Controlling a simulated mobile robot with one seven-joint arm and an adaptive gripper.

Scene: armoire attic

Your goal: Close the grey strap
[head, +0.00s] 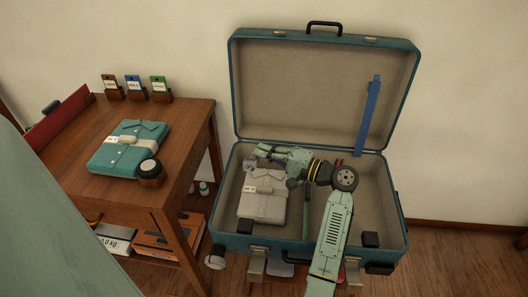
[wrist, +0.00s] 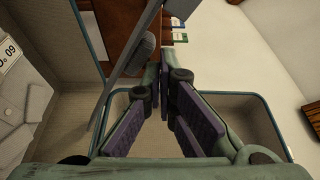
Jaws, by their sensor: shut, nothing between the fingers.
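The grey strap (wrist: 148,22) shows in the wrist view as a flat band slanting past the left side of my fingers, with a darker lump beside it. In the head view I cannot clearly make it out; a small grey piece (head: 251,163) by my fingertips may be part of it. My gripper (wrist: 161,78) is shut and empty, its fingertips together close to the strap; I cannot tell whether they touch it. In the head view my gripper (head: 264,151) is over the left side of the open teal suitcase (head: 234,100). Its lid stands up at the back.
A folded grey shirt (head: 262,207) lies in the suitcase's left half. A blue strap (head: 369,115) hangs on the lid's right side. The wooden table (head: 190,135) at left bears a folded teal shirt (head: 125,155), a small round dark item and several tag holders. Wall stands behind.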

